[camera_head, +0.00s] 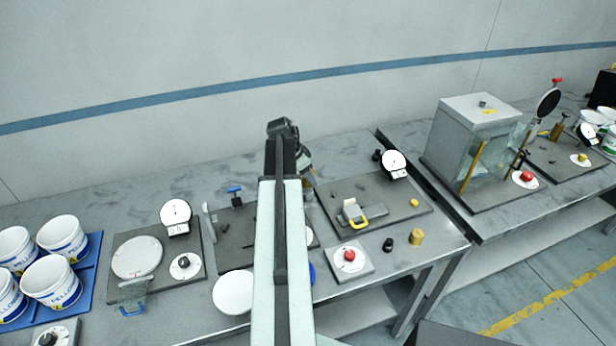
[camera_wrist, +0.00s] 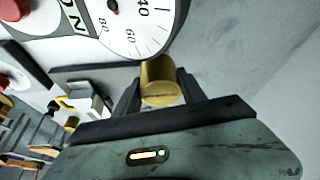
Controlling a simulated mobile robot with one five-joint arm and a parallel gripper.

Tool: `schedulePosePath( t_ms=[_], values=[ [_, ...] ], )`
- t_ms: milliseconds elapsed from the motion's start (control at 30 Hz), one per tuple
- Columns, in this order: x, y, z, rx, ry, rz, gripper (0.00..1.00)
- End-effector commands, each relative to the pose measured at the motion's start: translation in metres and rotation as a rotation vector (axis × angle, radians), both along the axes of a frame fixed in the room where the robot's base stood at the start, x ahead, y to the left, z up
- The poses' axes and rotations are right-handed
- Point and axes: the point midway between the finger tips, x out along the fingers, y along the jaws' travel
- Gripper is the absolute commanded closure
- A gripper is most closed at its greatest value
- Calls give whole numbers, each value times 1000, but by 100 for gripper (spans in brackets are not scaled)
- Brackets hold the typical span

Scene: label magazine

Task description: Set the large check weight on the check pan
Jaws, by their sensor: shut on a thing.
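A brass cylinder, the large check weight by its look (camera_wrist: 162,82), is between the two dark fingers of my gripper (camera_wrist: 158,88), which is shut on it. In the head view my arm reaches away over the bench, and a bit of brass shows by my gripper (camera_head: 303,163). A dial face with numbers (camera_wrist: 130,22) fills the top of the wrist view, beyond the weight. A round pale plate (camera_head: 137,258) lies on a dark board at the left, in front of a dial (camera_head: 175,214). I cannot tell which plate is the check pan; my arm hides part of the middle board.
Another brass weight (camera_head: 417,237) and a black one (camera_head: 388,244) stand at the bench's front right. A white disc (camera_head: 233,293) lies near the front edge. White buckets (camera_head: 62,238) stand on a blue tray at left. A glass-sided box (camera_head: 474,145) stands at right.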

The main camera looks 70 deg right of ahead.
Motion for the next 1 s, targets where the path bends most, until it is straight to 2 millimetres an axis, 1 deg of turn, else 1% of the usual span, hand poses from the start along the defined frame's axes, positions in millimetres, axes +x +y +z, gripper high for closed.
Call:
schedulePosePath(
  t_ms=[33,200,267,467,600,633,667,700,1000],
  values=[
    [0,0,-10,-1,1,0,100],
    [-1,0,-35,-1,1,0,100],
    [-1,0,-37,-1,1,0,100],
    [-1,0,-33,-1,0,-1,100],
    [-1,-1,-36,-1,0,-1,100],
    [-1,0,-37,0,0,-1,49],
    [-1,0,-36,0,0,-1,41],
    [-1,0,-36,0,0,-1,30],
    [-1,-1,-35,0,0,-2,30]
  ],
)
